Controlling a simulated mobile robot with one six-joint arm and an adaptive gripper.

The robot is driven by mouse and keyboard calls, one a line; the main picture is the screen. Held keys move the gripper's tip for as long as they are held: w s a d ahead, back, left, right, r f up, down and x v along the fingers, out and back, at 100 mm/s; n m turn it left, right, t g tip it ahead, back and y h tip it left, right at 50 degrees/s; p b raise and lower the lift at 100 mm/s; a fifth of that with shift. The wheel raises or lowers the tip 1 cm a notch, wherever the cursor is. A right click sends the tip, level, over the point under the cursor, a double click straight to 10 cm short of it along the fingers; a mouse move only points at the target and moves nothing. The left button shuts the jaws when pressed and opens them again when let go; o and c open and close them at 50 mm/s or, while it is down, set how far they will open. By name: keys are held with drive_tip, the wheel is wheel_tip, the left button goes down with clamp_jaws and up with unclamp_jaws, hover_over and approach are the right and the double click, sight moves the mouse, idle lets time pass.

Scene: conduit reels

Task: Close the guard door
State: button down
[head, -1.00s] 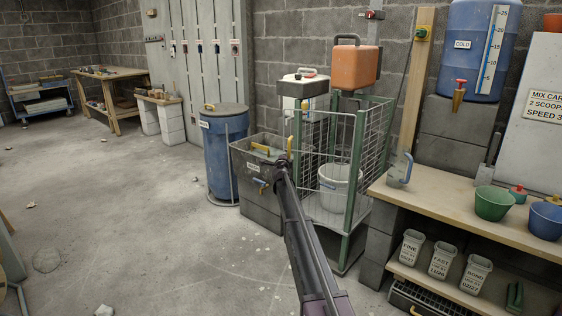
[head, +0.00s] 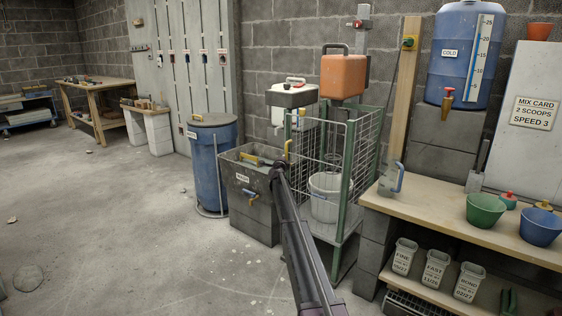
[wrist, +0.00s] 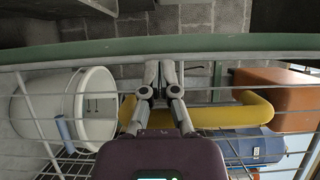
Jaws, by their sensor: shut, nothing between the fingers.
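The guard door seems to be part of the green-framed wire cage (head: 347,190) around the orange mixer (head: 343,76); how far it stands open is unclear. A yellow upright handle (head: 288,149) shows at the cage's left side. My gripper (head: 276,170) is just below and left of that handle, in front of the grey bin. In the wrist view my gripper (wrist: 160,68) is shut and empty, its tips close to a green frame bar (wrist: 230,45) and mesh wires. A thick yellow handle (wrist: 225,115) passes near the fingers. Contact cannot be told.
A white bucket (head: 324,198) stands inside the cage. The grey bin (head: 252,205) and a blue drum (head: 213,165) stand to the left. A wooden bench (head: 420,207) with bowls is at the right. The floor (head: 110,225) at left is mostly open.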

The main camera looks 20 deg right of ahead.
drive_tip(key=shift+w+d, duration=0.25)
drive_tip(key=shift+d, duration=0.35)
drive_tip(key=s+a, duration=0.8)
drive_tip(key=a, duration=0.5)
